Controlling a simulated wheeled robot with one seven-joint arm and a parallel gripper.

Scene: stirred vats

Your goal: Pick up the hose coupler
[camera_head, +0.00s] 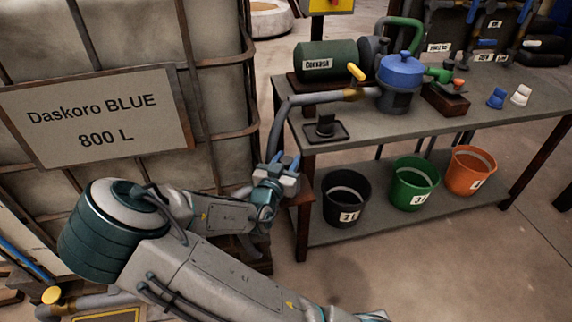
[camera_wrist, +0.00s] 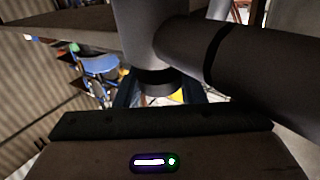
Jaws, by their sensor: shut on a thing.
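My gripper (camera_head: 284,163) is at the left end of the workbench, beside the big tank, with its blue fingers upward. It is shut on the hose coupler at the lower end of the grey hose (camera_head: 277,128). The coupler is mostly hidden by the fingers in the head view. In the wrist view, a dark grey cylinder with a black ring, which looks like the coupler (camera_wrist: 150,35), stands at the fingers (camera_wrist: 157,97). The hose rises from my gripper, bends over the bench edge and runs to the blue-topped pump (camera_head: 399,83).
The workbench (camera_head: 440,118) holds a green cylinder (camera_head: 327,61), a small black stand (camera_head: 325,128), and a blue and a white fitting. Black, green and orange buckets (camera_head: 415,181) stand on its lower shelf. The caged tank (camera_head: 100,110) is close at left. Floor at front right is clear.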

